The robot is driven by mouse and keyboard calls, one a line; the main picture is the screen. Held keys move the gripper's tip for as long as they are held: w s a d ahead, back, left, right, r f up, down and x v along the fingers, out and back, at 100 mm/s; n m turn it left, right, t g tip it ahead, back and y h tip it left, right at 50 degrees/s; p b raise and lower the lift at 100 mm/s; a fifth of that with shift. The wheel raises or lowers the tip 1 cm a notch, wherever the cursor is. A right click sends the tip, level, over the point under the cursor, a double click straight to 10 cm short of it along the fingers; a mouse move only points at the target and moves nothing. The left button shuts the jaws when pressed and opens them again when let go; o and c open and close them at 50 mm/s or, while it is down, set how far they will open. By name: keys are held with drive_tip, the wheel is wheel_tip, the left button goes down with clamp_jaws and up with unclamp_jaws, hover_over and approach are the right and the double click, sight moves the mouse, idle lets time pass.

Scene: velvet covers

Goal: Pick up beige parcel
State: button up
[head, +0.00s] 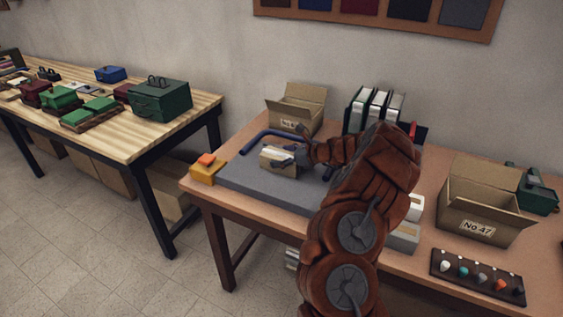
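The beige parcel (279,166), a small box with a pale patch on top, is on the grey mat (250,182) on the brown table. My gripper (292,148) reaches in from the right at the parcel's upper right side. Its grey fingers overlap the parcel in the picture, and part of the parcel's right end is hidden by them. I cannot tell whether the fingers touch it or how far apart they are.
An open cardboard box (297,110) stands behind the mat, with a blue bar (265,138) in front of it. Binders (375,107) stand behind my arm. Box No 47 (480,207) and a knob panel (477,277) are at right. Orange blocks (207,168) lie at the left corner.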

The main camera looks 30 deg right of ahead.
drive_tip(key=shift+s+f, duration=0.1)
drive_tip(key=shift+f, duration=0.05)
drive_tip(key=c, duration=1.4)
